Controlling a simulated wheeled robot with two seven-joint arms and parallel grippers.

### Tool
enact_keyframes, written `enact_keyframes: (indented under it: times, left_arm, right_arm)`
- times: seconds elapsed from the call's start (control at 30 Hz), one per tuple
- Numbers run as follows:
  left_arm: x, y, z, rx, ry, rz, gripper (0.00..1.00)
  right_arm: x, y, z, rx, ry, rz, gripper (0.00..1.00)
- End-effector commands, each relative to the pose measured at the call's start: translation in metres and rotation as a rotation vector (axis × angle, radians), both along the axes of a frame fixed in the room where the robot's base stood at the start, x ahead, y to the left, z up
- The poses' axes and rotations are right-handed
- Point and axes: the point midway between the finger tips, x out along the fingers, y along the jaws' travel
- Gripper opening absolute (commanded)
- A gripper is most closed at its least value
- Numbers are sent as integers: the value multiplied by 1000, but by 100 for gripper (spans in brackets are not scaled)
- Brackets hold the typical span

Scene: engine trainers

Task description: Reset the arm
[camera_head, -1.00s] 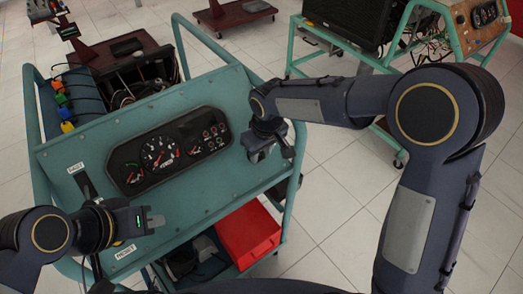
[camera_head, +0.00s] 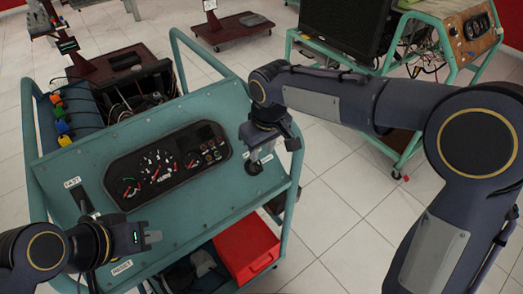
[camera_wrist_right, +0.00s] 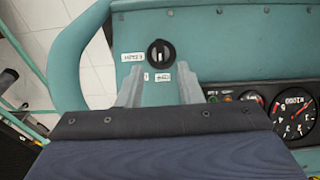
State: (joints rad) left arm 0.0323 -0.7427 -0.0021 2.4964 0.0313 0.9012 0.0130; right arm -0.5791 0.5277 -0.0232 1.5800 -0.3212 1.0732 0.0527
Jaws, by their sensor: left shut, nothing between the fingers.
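The teal engine trainer panel (camera_head: 110,215) carries a dark gauge cluster (camera_head: 165,165). A black rotary knob (camera_head: 254,168) sits at its right end, and the knob also shows in the right wrist view (camera_wrist_right: 160,52) with small white labels around it. My right gripper (camera_head: 262,154) is above the knob with nothing held. In the wrist view its two fingers (camera_wrist_right: 159,88) are apart, with the knob seen beyond their tips. My left gripper (camera_head: 155,238) is shut and empty over the panel's front left, near a white label (camera_head: 121,267).
A red box (camera_head: 246,250) sits on the shelf below the panel. A teal frame rail (camera_head: 290,205) borders the panel's right side. A second trainer (camera_head: 470,35) stands at the back right. White tiled floor (camera_head: 335,180) is open to the right.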

Motion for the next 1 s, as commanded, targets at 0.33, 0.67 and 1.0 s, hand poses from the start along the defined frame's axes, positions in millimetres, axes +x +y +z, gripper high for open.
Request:
enact_keyframes:
  times: [0.33,0.67,1.0]
  left_arm:
    - [0,0,0,0,0,0,0]
    - [0,0,0,0,0,0,0]
    - [0,0,0,0,0,0,0]
  right_arm:
    - [0,-1,0,2,0,-2,33]
    - [-51,-104,36,164,-17,-225,33]
    - [-175,-192,32,391,-109,-581,33]
